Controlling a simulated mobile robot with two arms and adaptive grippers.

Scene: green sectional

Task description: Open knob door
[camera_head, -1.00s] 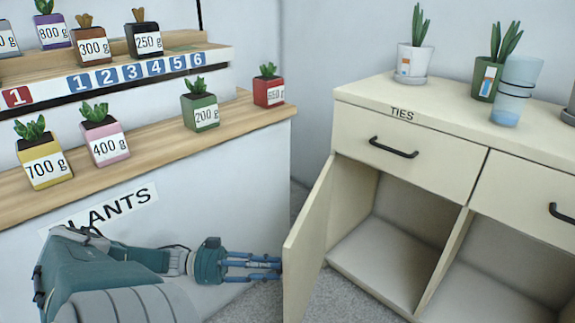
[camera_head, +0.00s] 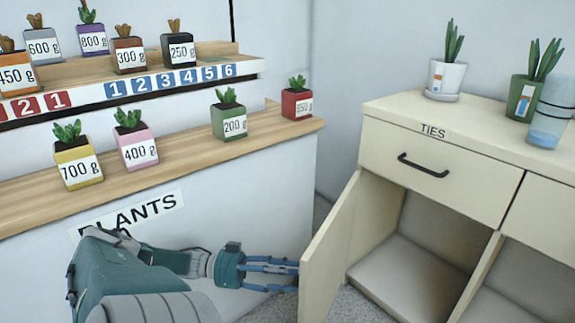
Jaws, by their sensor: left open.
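A cream cabinet (camera_head: 487,153) labelled TIES stands at the right. Its left door (camera_head: 332,252) is swung open toward me, and the compartment behind it shows bare shelf floor. No knob can be made out on the side of the door that I see. My left gripper (camera_head: 297,267) is open, with its blue fingers pointing right. Its tips are at the outer edge of the door, and I cannot tell whether they touch it. My right gripper is not in view.
A drawer with a black handle (camera_head: 423,166) is above the open compartment. Potted plants and a glass (camera_head: 549,115) stand on the cabinet top. A white plant stand (camera_head: 230,180) with weighted pots is at the left. Grey floor shows between them.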

